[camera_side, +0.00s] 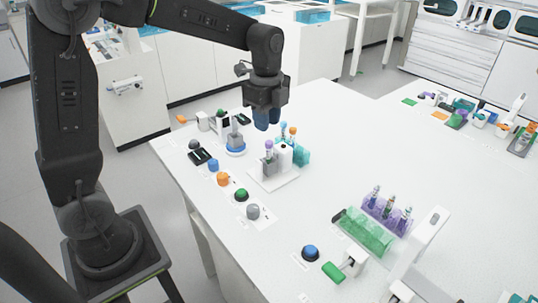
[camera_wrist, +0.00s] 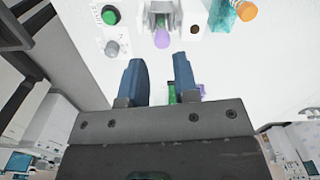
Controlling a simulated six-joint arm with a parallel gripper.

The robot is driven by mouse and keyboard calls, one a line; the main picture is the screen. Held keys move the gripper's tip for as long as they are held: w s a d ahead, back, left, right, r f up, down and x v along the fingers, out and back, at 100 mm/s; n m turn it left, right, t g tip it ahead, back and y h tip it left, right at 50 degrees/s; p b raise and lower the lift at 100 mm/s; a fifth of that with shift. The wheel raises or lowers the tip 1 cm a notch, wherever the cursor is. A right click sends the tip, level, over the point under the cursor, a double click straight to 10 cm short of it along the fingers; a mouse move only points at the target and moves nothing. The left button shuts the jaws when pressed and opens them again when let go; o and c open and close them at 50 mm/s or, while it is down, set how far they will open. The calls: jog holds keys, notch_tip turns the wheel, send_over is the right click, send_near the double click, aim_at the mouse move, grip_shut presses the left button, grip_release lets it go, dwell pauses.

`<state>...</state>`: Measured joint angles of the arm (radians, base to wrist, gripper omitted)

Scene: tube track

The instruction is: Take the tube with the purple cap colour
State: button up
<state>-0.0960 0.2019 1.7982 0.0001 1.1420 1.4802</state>
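My gripper (camera_side: 267,118) is above the near-left part of the white table. Its two blue fingers are apart with nothing between them, and the gap also shows in the wrist view (camera_wrist: 160,75). A tube with a pale purple cap (camera_side: 269,145) stands upright in a white holder (camera_side: 273,181) below my gripper. In the wrist view its purple cap (camera_wrist: 162,39) lies beyond the fingertips, apart from them. More tubes, at least one with a purplish cap (camera_side: 376,189), stand in a purple rack (camera_side: 372,208) further right; some cap colours are too small to tell.
A teal rack (camera_side: 302,152) with an orange-capped tube (camera_side: 293,131) stands just right of the white holder. Coloured knobs, including an orange one (camera_side: 223,179) and a green one (camera_side: 241,195), line the table's left edge. A green rack (camera_side: 367,233) stands by the purple rack. The table's middle is clear.

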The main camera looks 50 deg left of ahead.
aim_at(269, 141)
notch_tip(269, 141, down, 8)
jog(key=shift+w+d+r, duration=0.15)
jog(key=c, duration=0.4)
dwell(0.4)
jog(key=shift+r, duration=0.1)
jog(key=shift+r, duration=0.55)
jog(key=r, duration=0.3)
jog(key=shift+s+a+r, duration=0.2)
jog(key=shift+a, duration=0.15)
jog(key=s+a+r, duration=0.1)
jog(key=a+r, duration=0.1)
jog(key=a, duration=0.1)
jog(key=s+a+r, duration=0.2)
jog(key=a, duration=0.1)
jog(key=s+a+r, duration=0.2)
jog(key=a, duration=0.1)
jog(key=shift+s+a+r, duration=0.15)
jog(key=shift+a+r, duration=0.05)
jog(key=shift+a, duration=0.05)
